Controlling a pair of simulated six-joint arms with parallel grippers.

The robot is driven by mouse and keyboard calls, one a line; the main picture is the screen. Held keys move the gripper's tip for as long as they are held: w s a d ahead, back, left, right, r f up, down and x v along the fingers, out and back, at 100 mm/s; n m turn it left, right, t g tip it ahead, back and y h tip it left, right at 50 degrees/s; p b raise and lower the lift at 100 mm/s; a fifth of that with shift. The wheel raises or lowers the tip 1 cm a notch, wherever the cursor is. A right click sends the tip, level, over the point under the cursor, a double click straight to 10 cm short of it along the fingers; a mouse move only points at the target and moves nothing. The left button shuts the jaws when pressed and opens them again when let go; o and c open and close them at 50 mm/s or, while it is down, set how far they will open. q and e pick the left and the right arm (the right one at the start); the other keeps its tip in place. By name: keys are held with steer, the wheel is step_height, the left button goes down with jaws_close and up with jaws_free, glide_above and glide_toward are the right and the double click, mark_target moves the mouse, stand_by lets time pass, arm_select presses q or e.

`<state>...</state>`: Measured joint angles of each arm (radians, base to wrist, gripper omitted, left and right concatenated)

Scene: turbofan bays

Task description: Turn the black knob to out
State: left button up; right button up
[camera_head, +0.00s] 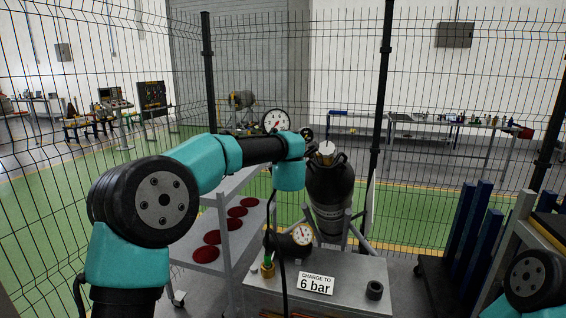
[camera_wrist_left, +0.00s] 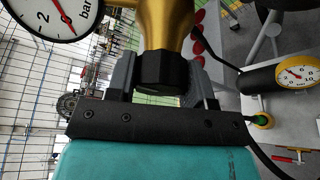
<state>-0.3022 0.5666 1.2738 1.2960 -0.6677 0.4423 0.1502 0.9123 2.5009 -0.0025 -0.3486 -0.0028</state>
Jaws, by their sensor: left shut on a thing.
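The black knob (camera_wrist_left: 164,70) sits below a brass valve body (camera_wrist_left: 166,25) in the left wrist view. My left gripper (camera_wrist_left: 160,82) has one finger on each side of the knob and is shut on it. In the head view my left arm reaches in from the left, and its wrist hides the knob and most of the valve. A large white dial gauge with a red needle (camera_head: 277,121) stands beside the wrist; it also shows in the left wrist view (camera_wrist_left: 52,14). I cannot read any knob marking. My right gripper is out of view.
A dark gas cylinder (camera_head: 331,190) stands behind the bench (camera_head: 350,272). The bench carries a yellow-rimmed gauge (camera_head: 302,234), a "CHARGE TO 6 bar" sign (camera_head: 315,283) and a black ring (camera_head: 375,290). A grey shelf with red discs (camera_head: 205,254) stands left. Wire fencing encloses the area.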

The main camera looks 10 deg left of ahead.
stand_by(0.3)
arm_select(q)
steer(key=o, duration=0.9)
steer(key=v, duration=1.7)
steer(key=shift+s+r, duration=0.1)
steer(key=shift+s, duration=0.1)
